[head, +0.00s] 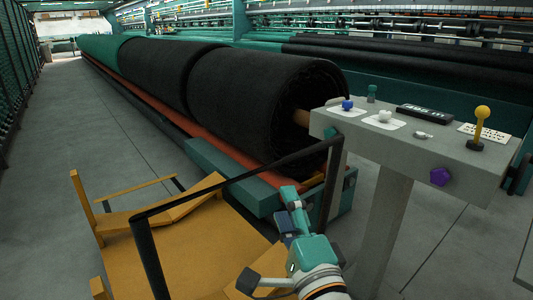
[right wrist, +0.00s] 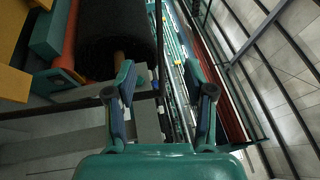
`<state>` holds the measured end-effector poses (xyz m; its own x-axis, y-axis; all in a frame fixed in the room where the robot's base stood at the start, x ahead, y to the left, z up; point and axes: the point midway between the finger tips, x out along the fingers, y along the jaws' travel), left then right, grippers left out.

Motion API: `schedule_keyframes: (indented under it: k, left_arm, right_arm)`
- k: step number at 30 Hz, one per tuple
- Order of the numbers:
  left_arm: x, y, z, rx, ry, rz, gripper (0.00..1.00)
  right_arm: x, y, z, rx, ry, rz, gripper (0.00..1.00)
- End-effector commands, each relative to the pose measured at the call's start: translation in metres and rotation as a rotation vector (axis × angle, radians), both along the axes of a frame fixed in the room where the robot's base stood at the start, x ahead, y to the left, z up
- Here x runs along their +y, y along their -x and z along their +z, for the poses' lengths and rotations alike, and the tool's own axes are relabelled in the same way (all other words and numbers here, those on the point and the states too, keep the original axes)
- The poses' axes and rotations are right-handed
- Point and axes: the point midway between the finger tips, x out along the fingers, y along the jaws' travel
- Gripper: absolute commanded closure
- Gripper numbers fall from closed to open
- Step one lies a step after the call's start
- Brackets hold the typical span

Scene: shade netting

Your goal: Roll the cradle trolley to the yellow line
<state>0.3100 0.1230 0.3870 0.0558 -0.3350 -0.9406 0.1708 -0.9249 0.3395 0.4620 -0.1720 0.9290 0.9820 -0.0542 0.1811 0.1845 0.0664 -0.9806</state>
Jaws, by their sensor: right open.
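The cradle trolley (head: 205,240) is a flat orange-yellow platform with slanted cradle boards, at the lower left of the head view. Its black push handle (head: 235,176) rises over its near side, toward the console. My right gripper (head: 283,212) is close to the handle, just below its bar in the head view. In the right wrist view its two teal fingers (right wrist: 160,78) are apart, and a thin dark bar shows between them. I cannot tell whether they touch it. The yellow line does not show. My left gripper is out of view.
A grey console (head: 410,150) with knobs and a yellow-topped lever stands on the right. A long black and green net roll (head: 250,95) lies on the machine bed behind the trolley. Grey floor (head: 60,200) is clear at left.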

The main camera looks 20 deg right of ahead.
Motion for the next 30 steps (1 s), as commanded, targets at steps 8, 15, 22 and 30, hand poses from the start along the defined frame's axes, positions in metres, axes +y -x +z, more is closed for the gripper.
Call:
schedule_keyframes:
  k: [8, 15, 22, 30]
  left_arm:
    - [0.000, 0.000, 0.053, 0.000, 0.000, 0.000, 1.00]
    - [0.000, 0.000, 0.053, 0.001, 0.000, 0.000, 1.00]
    - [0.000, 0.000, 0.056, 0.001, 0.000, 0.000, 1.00]
    - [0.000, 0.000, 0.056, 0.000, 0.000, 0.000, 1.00]
  right_arm:
    - [-0.002, -0.033, 0.011, 0.008, 0.004, 0.000, 0.46]
    - [-0.004, -0.080, 0.014, 0.002, 0.000, 0.002, 0.46]
    - [-0.005, -0.109, 0.019, 0.001, 0.000, 0.003, 0.46]
    - [-0.005, -0.116, 0.020, 0.002, 0.001, 0.004, 0.46]
